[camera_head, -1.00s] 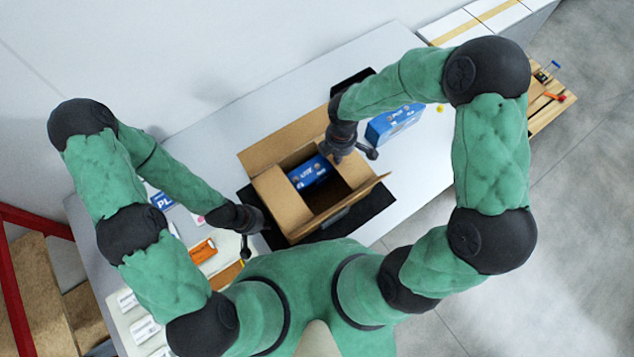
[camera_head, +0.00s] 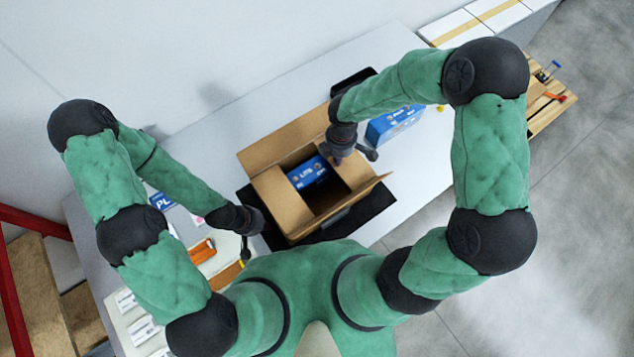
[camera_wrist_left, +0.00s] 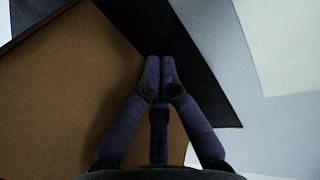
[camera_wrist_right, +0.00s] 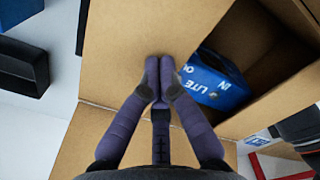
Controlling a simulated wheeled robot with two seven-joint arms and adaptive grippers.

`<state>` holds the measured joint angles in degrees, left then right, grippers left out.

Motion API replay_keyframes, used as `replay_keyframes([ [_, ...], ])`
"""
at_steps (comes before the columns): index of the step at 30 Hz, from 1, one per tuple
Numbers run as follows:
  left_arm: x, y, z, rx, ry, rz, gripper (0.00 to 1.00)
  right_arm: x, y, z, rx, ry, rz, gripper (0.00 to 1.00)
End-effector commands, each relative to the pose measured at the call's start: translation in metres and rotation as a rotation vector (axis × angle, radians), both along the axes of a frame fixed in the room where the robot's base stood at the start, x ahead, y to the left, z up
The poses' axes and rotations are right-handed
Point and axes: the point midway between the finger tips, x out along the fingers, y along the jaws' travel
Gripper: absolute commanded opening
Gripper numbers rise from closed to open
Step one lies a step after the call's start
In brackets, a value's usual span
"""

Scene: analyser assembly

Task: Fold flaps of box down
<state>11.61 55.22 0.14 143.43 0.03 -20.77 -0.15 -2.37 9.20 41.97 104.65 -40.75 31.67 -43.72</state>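The open brown cardboard box (camera_head: 293,217) stands mid-table with a blue LITE package (camera_head: 307,173) inside; the package also shows in the right wrist view (camera_wrist_right: 214,82). Its far flap (camera_head: 285,141) stands outward. The left flap (camera_head: 280,200) lies inward over part of the opening. The front-right flap (camera_head: 352,206) sticks outward. My right gripper (camera_head: 352,157) is shut over the right-back flap; its closed fingertips (camera_wrist_right: 159,90) appear at the cardboard, contact unclear. My left gripper (camera_head: 247,240) is shut beside the box's left side. Its fingertips (camera_wrist_left: 160,80) show near a cardboard face (camera_wrist_left: 65,90).
A black mat (camera_head: 372,206) lies under the box. A blue carton (camera_head: 393,124) stands behind my right gripper. An orange item (camera_head: 202,250) and white labelled packs lie at left. The table right of the box is clear.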

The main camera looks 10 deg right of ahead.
Motion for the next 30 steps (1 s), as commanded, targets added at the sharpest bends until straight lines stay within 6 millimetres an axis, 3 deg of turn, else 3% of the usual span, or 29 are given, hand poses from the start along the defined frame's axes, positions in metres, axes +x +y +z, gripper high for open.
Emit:
replay_keyframes([
  [11, 0.0, 0.0, 0.004, 0.0, 0.0, 0.0, 0.0, 0.0, 0.0, 0.005, 0.0, 0.0, 0.0, 0.0],
  [30, 0.0, 0.0, 0.058, 0.0, 0.0, 0.0, 0.0, 0.0, 0.0, 0.07, 0.0, 0.0, 0.0, 0.0],
])
